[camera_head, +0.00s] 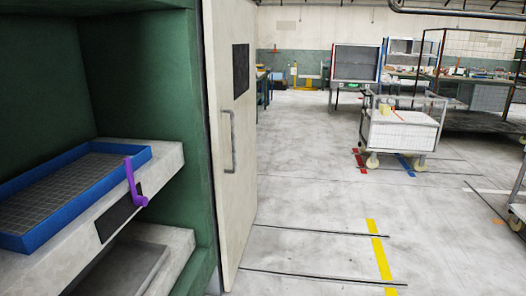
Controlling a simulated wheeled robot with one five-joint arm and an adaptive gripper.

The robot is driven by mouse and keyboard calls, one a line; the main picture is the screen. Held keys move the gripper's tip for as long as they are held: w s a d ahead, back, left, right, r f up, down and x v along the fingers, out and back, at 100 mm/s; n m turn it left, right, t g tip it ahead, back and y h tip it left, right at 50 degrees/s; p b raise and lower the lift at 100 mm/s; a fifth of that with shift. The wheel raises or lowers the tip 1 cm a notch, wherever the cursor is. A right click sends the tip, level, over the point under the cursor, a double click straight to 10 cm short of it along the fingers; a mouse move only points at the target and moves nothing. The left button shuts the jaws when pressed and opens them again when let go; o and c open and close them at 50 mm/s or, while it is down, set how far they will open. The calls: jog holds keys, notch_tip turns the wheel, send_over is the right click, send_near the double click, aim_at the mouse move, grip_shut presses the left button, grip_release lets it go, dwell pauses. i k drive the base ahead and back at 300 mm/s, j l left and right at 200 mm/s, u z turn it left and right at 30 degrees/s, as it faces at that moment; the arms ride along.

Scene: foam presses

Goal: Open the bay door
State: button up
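The bay door (233,185) is a tall cream panel with a dark window patch near its top. A grey vertical bar handle (230,142) is fixed on its face. The door stands at the right edge of the green bay (140,50), swung out so that the left part of the bay's inside shows. Inside, a blue-rimmed tray (40,232) with a grid floor sits on a pale ledge. A purple lever (132,183) stands at the ledge's front. My gripper is not in view, so its state does not show.
The grey floor (310,190) right of the door is mostly open, with dark rails and a yellow stripe (380,258). A white wheeled cart (400,133) stands further back. Another cart shows partly at the right edge. Benches and racks line the back wall.

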aim_at(229, 25)
jog(key=i, duration=1.8)
jog(key=i+u, duration=0.2)
jog(key=i, duration=0.35)
jog(key=i+l+u, duration=0.2)
jog(key=i, duration=0.35)
jog(key=u, duration=1.85)
